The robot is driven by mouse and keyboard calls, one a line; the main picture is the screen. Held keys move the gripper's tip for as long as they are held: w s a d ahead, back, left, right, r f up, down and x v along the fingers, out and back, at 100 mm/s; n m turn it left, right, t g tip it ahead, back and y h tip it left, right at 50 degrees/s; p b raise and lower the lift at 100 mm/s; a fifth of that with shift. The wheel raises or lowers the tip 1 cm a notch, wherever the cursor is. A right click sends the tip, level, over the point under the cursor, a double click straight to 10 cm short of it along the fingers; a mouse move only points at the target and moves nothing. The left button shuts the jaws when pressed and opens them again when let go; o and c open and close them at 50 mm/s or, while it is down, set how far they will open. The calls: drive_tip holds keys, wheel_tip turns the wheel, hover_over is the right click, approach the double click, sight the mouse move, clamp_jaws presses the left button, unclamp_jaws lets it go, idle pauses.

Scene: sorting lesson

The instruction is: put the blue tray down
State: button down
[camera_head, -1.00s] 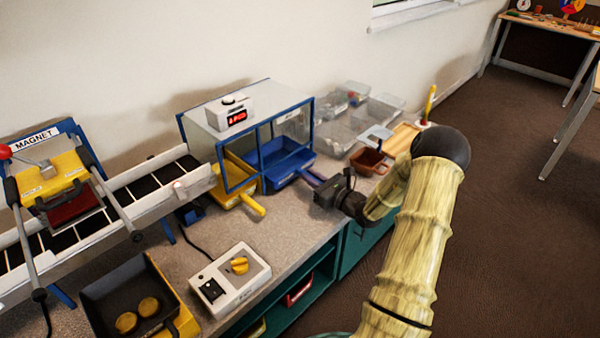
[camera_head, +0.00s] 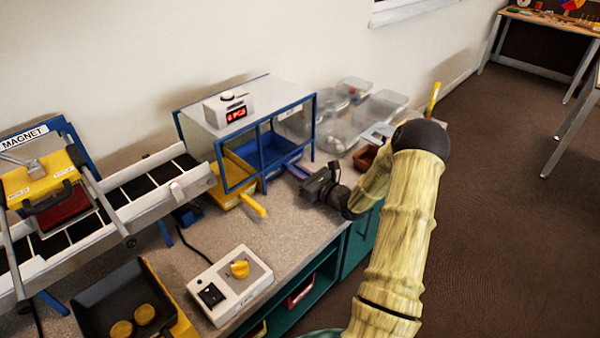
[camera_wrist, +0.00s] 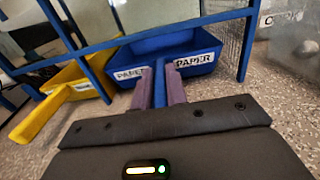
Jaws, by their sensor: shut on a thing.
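The blue tray (camera_head: 272,152), labelled PAPER, sits in the right bay of the blue-framed clear box. In the wrist view the blue tray (camera_wrist: 165,43) lies straight ahead, its handle pointing toward me. My gripper (camera_head: 296,170) is at the front of the box, with its fingers shut on the tray's handle. In the wrist view the purple fingers of my gripper (camera_wrist: 159,75) stand on either side of the blue handle. I cannot tell whether the tray's bottom touches the surface.
A yellow tray (camera_head: 232,185) stands in the left bay beside it, handle outward. The blue-framed box (camera_head: 180,125) has posts close to both trays. A control box (camera_head: 230,285) stands at the front. Clear bins (camera_head: 350,130) and a brown bin (camera_head: 364,157) are to the right.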

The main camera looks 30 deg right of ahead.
drive_tip(key=shift+f, duration=0.1)
drive_tip(key=c, duration=1.4)
unclamp_jaws()
drive_tip(key=shift+s+d, duration=0.1)
drive_tip(key=shift+d, duration=0.1)
drive_tip(key=shift+d, duration=0.1)
drive_tip(key=p+v, duration=0.1)
drive_tip(key=v, duration=1)
drive_tip(key=shift+s, duration=0.4)
